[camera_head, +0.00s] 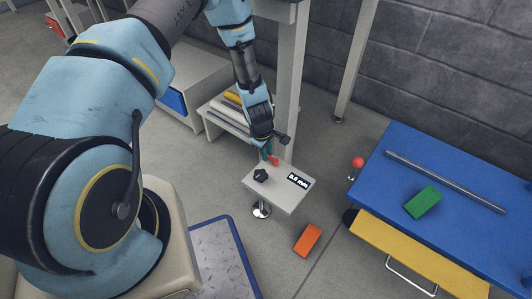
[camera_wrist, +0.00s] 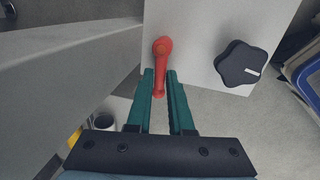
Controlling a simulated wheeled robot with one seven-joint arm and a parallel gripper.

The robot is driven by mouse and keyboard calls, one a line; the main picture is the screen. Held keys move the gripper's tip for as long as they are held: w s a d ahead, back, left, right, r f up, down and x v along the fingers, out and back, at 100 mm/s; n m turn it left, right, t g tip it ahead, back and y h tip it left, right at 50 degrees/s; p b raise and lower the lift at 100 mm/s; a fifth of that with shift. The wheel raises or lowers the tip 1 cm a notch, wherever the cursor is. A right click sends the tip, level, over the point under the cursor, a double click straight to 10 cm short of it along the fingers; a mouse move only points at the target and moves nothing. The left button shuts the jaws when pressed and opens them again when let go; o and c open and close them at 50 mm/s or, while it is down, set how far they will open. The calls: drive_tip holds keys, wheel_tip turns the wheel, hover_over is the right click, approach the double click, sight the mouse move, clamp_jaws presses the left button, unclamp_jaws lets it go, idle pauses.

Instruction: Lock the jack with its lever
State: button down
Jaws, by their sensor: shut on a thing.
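The jack shows as a pale box-like head (camera_head: 285,200) on a round foot, with a small readout (camera_head: 298,181) that seems to say 0.0 mm. A dark star knob (camera_head: 261,175) sits on its face, and it also shows in the wrist view (camera_wrist: 241,63). The red lever (camera_wrist: 162,50) stands at the face's edge, left of the knob in the wrist view. My gripper (camera_wrist: 160,76) has its green fingers on both sides of the lever's lower end, shut on it. In the head view my gripper (camera_head: 268,155) hides part of the lever (camera_head: 274,161).
A blue table (camera_head: 440,165) at right holds a metal rod (camera_head: 440,180) and a green block (camera_head: 423,201). A yellow drawer front (camera_head: 415,250) and a red ball knob (camera_head: 358,162) are near it. An orange block (camera_head: 307,239) lies on the floor. A grey post (camera_head: 291,80) stands behind the jack.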

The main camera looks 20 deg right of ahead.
drive_tip(key=shift+w+d+m, duration=0.1)
drive_tip(key=shift+d+m, duration=0.05)
drive_tip(key=shift+m, duration=0.35)
drive_tip(key=c, duration=0.8)
unclamp_jaws()
